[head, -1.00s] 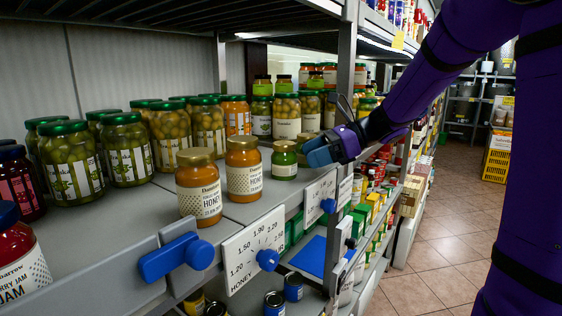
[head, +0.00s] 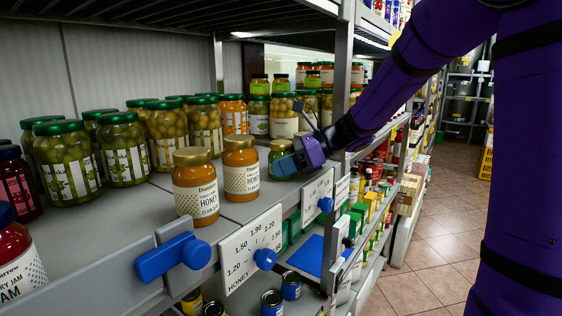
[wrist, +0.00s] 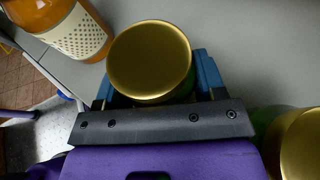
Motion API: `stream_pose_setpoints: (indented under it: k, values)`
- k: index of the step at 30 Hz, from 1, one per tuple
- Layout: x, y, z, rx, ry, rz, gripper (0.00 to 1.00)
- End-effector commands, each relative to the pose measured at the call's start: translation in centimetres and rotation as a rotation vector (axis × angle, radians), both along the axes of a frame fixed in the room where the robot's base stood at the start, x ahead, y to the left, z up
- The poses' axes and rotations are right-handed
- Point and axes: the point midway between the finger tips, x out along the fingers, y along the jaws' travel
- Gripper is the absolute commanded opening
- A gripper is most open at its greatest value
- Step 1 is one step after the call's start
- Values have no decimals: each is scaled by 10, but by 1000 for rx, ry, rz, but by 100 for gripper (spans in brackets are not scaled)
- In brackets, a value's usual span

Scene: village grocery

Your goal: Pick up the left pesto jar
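The left pesto jar (head: 279,155) is a small green jar on the shelf, just right of the honey jars. My gripper (head: 290,165) is at the jar's right side in the head view and covers part of it. In the wrist view the pesto jar's gold lid (wrist: 150,60) lies between my two blue fingers (wrist: 158,88), one on each side. The fingers are wide apart, and I see no clear grip on the jar. A second gold-lidded jar (wrist: 300,145) with some green beside it shows at the lower right of the wrist view; my gripper hides that place in the head view.
Two honey jars (head: 196,186) (head: 241,168) stand close on the left; one also shows in the wrist view (wrist: 70,30). Olive jars (head: 67,163) stand farther left. Blue-knobbed price tags (head: 250,248) line the shelf's front edge. A metal post (head: 343,75) rises behind.

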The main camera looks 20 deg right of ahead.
Motion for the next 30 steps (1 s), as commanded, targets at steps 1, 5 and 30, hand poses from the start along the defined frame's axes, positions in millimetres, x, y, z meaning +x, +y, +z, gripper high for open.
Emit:
stream_pose_setpoints:
  k: [1,5,30]
  values:
    - [0,0,0,0,0,0,51]
    - [0,0,0,0,-1,0,28]
    - [-38,5,40,-2,-2,0,28]
